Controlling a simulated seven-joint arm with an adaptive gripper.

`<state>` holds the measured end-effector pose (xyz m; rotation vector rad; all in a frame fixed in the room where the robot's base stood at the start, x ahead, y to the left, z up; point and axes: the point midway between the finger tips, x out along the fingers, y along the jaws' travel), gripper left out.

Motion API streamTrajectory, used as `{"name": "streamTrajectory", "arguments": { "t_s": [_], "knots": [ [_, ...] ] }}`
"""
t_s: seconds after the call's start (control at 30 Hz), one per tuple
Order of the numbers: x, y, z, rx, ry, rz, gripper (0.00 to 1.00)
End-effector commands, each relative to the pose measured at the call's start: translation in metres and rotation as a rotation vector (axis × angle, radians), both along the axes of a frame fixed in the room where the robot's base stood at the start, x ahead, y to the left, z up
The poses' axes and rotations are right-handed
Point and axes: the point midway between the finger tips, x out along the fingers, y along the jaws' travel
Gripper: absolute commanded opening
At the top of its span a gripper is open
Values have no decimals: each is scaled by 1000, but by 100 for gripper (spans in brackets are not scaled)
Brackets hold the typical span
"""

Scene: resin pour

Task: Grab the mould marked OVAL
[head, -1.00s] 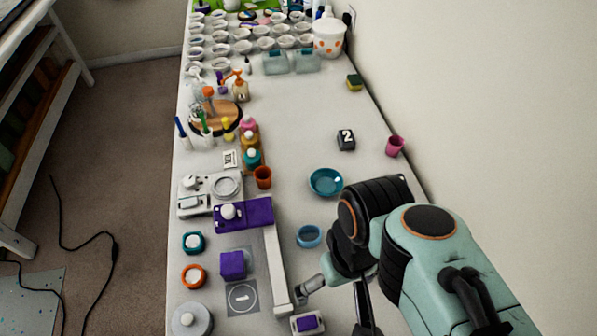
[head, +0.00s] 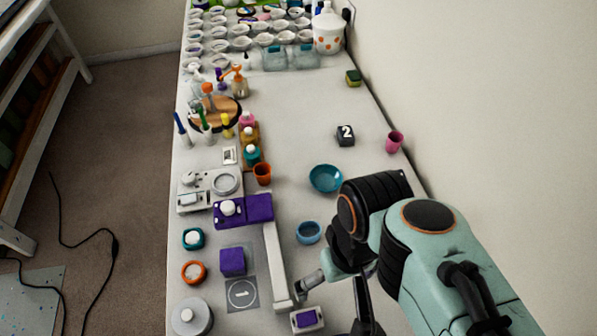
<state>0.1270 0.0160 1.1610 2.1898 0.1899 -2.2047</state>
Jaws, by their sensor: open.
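No mould with a readable OVAL mark shows in the head view; any lettering is too small to read or is hidden. A small pale tray with a purple filling (head: 307,319) lies at the near edge of the view, just left of my arm; I cannot tell whether it is a mould. My gripper (head: 338,300) is low in the picture, close to the right of this tray. Its jaws are apart, with nothing seen between them. My arm hides part of the table at the lower right.
A purple-topped stand with a long pale bar (head: 276,262) lies left of my gripper. A blue ring-shaped dish (head: 308,232) and a teal bowl (head: 326,178) stand beyond it. Several white cups (head: 241,44) crowd the far end.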

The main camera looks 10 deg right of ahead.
Motion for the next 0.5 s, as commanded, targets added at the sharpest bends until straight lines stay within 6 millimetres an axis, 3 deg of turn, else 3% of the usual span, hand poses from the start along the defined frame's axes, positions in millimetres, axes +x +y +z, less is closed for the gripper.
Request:
{"name": "streamTrajectory", "arguments": {
  "t_s": [0.13, 0.2, 0.27, 0.33, 0.5],
  "knots": [
    [3, 0, 0, 1, -12, -48, 86],
    [15, 1, 2, 9, -65, -131, 86],
    [37, 0, 10, 25, -160, -238, 86],
    [74, -2, 18, 55, -249, -394, 86],
    [141, -7, 6, 91, -298, -633, 86]
  ]
}}
